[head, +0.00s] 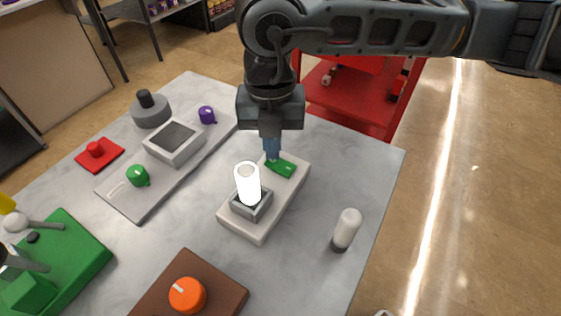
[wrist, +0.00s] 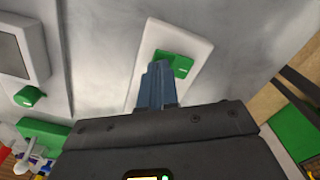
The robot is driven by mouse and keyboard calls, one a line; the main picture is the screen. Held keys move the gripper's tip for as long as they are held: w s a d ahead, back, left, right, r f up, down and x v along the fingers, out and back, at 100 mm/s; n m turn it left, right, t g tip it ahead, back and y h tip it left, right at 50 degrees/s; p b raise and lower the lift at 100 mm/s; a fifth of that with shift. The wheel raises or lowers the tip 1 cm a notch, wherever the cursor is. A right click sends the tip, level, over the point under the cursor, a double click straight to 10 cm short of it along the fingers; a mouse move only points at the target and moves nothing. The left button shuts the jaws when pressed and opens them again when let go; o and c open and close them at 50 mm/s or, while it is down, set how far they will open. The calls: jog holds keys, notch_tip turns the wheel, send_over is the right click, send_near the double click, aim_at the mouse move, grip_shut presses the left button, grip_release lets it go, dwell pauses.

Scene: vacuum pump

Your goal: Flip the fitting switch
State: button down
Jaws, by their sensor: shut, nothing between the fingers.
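The fitting switch looks like a green rocker (head: 281,168) on a cream base plate (head: 243,229) in the middle of the table. The same plate carries a glowing white lamp (head: 247,183) in a grey square socket (head: 252,205). My gripper (head: 271,156) points down over the switch end of the plate, its fingers shut and empty. The fingertips are at the left edge of the green rocker, and whether they touch it I cannot tell. In the wrist view the green rocker (wrist: 182,64) shows just past the fingertips (wrist: 157,76), which hide part of it.
A white cylinder with a dark base (head: 346,229) stands to the right. An orange knob (head: 187,294) on a brown block is in front. A grey panel with a screen box (head: 174,142) and green and purple knobs lies left. A red button (head: 96,149) is further left.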

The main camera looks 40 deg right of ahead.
jog(key=shift+f+b, duration=0.65)
jog(key=shift+r, duration=0.1)
dwell(0.3)
jog(key=shift+r+p, duration=1.5)
jog(key=shift+r, duration=1.95)
